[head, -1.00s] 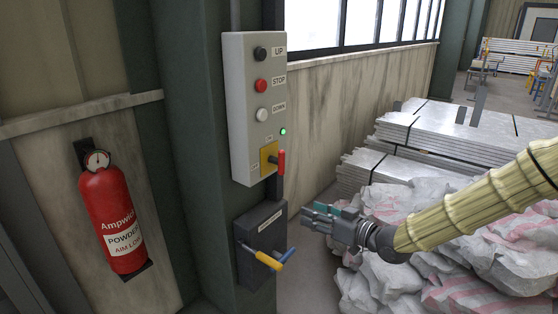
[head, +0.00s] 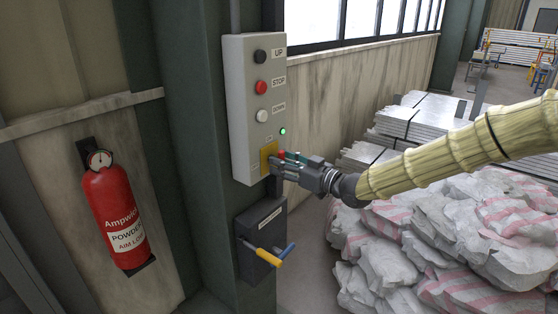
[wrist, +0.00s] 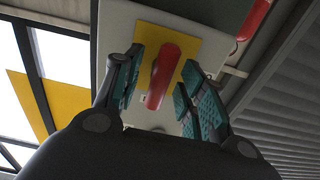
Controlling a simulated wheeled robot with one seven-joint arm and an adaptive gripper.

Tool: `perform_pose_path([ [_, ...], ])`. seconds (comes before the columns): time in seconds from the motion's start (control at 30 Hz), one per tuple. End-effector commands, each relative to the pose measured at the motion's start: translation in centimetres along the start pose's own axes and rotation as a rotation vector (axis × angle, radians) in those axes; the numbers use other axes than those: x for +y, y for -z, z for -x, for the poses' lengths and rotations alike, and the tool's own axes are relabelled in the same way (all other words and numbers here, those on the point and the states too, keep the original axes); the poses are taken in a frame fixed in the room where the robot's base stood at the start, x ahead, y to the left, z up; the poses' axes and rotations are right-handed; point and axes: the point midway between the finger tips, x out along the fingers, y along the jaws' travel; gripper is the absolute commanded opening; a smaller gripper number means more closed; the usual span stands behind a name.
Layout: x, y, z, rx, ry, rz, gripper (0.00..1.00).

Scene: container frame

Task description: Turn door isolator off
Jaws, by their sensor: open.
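The door isolator is a red handle on a yellow plate (head: 267,158), low on the grey control box (head: 240,110). My gripper (head: 280,160) is at the isolator, coming from the right, and covers most of the red handle in the head view. In the wrist view the red isolator handle (wrist: 162,76) stands between the two teal-padded fingers of my gripper (wrist: 160,88). The fingers are open, with gaps visible on both sides of the handle. A green light (head: 282,131) is lit above the isolator.
Black, red and white buttons sit higher on the box. Below it is a dark box (head: 262,225) with yellow and blue levers. A red fire extinguisher (head: 115,215) hangs at left. White sacks (head: 400,240) and stacked panels (head: 430,120) lie at right.

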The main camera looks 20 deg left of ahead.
Motion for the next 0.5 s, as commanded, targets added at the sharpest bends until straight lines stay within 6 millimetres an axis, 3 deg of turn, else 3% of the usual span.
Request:
perform_pose_path([
  [0.2, 0.0, 0.0, -1.6, -0.001, 0.0, 0.001, 0.41],
  [0.5, 0.0, -0.1, -1.8, -0.001, 0.0, 0.0, 0.41],
])
